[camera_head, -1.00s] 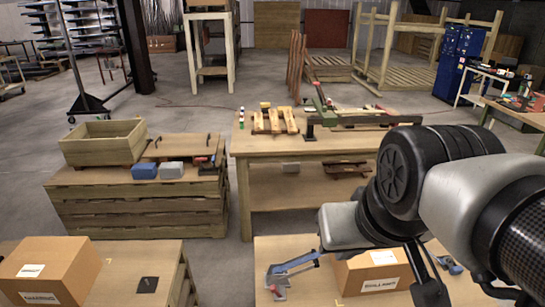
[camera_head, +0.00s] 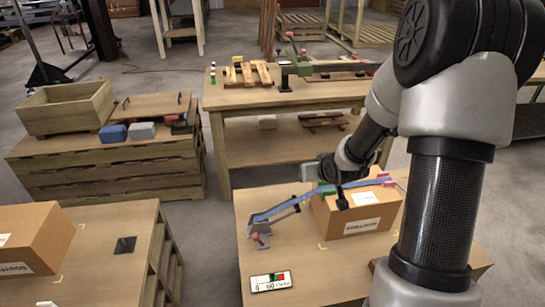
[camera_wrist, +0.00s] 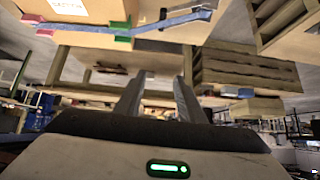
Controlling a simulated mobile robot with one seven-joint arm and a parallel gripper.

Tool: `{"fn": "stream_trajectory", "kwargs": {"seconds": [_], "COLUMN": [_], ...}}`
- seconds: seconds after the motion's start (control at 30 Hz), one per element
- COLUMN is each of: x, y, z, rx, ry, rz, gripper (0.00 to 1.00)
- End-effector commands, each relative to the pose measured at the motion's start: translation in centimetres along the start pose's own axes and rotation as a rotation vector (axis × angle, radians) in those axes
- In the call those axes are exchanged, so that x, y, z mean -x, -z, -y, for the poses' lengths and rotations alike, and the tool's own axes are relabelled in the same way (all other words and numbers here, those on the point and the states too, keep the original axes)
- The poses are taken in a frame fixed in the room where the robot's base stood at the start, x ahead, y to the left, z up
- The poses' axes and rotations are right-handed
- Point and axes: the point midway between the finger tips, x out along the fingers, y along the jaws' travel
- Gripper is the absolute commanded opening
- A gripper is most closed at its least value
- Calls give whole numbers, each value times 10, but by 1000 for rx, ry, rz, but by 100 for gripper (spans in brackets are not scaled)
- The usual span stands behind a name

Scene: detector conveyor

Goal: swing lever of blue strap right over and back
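The blue strap (camera_head: 290,203) runs from a stand with a pink part (camera_head: 259,240) at the left over the cardboard box (camera_head: 368,217) on the near table. A green piece (camera_head: 327,188) and a pink-red end (camera_head: 384,177) show along it on the box. The wrist view, which looks upside down, shows the blue strap (camera_wrist: 172,20), the green piece (camera_wrist: 121,29) and the red end (camera_wrist: 38,18) near its top edge. My gripper (camera_wrist: 160,80) is open, its two fingers apart with nothing between them. In the head view it is mostly hidden by my arm; contact with the strap cannot be told.
Another box (camera_head: 30,242) stands on the left table. A workbench (camera_head: 290,97) stands behind. The near table's front (camera_head: 325,275) is mostly bare.

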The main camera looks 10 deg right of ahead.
Motion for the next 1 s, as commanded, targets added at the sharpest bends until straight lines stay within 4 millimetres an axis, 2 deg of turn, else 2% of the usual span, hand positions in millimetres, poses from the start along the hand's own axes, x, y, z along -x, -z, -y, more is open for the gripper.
{"fn": "stream_trajectory", "kwargs": {"seconds": [0.03,0.2,0.3,0.4,0.53,0.7,0.87,1.0], "x": [-34,-108,-139,-162,-176,-177,-175,-182], "y": [-26,-80,-113,-146,-181,-211,-220,-212], "z": [-4,-4,-1,1,0,-4,-7,-7], "rx": [-39,-192,-313,-454,-644,-827,-895,-898], "ry": [33,160,230,291,344,371,376,377], "rz": [-15,-141,-232,-337,-487,-644,-711,-720], "gripper": [36,36,36,36,36,36,36,36]}}
